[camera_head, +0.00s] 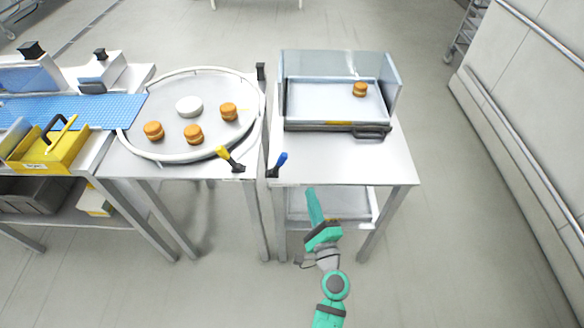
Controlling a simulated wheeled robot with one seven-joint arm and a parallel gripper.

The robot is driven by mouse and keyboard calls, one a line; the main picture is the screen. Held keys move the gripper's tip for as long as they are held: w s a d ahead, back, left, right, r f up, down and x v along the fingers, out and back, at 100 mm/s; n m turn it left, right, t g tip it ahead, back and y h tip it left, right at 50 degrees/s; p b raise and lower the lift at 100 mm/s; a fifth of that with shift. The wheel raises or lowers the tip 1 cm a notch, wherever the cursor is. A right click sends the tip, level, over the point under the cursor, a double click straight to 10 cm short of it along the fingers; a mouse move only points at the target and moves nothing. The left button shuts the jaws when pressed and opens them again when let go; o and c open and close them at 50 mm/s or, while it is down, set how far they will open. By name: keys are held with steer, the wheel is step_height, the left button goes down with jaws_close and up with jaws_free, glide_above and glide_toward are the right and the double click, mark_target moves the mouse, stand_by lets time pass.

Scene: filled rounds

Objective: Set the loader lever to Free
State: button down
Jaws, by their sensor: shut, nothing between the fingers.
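A lever with a blue handle (279,161) stands at the front left corner of the right-hand table, its handle tilted up and to the right from a dark base. A lever with a yellow handle (225,156) stands at the front of the round table, tilted up and to the left. No lettering by either lever is readable, so I cannot tell their settings. My gripper (301,261) is small and partly hidden by my green arm. It appears shut and empty, in front of the right-hand table, below and apart from both levers.
A clear-walled tray unit (285,112) with one filled round (360,89) stands on the right-hand table. Several rounds and a white disc (189,106) lie on the round table (175,88). A blue belt (70,108) and yellow bin (52,150) are left. Floor in front is clear.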

mark_target(279, 165)
steer(key=x, duration=0.9)
steer(key=shift+w+a, duration=0.1)
steer(key=shift+w, duration=0.25)
steer(key=shift+w+a+r, duration=0.1)
steer(key=shift+a+r, duration=0.1)
steer(key=shift+a, duration=0.35)
steer(key=shift+w+a+r, duration=0.15)
steer(key=shift+a+r, duration=0.1)
steer(key=shift+a, duration=0.3)
steer(key=shift+a+r, duration=0.1)
steer(key=shift+a, duration=0.2)
steer(key=shift+s+a+r, duration=0.25)
steer(key=shift+a, duration=0.25)
steer(key=shift+w+d, duration=0.15)
steer(key=shift+w, duration=0.05)
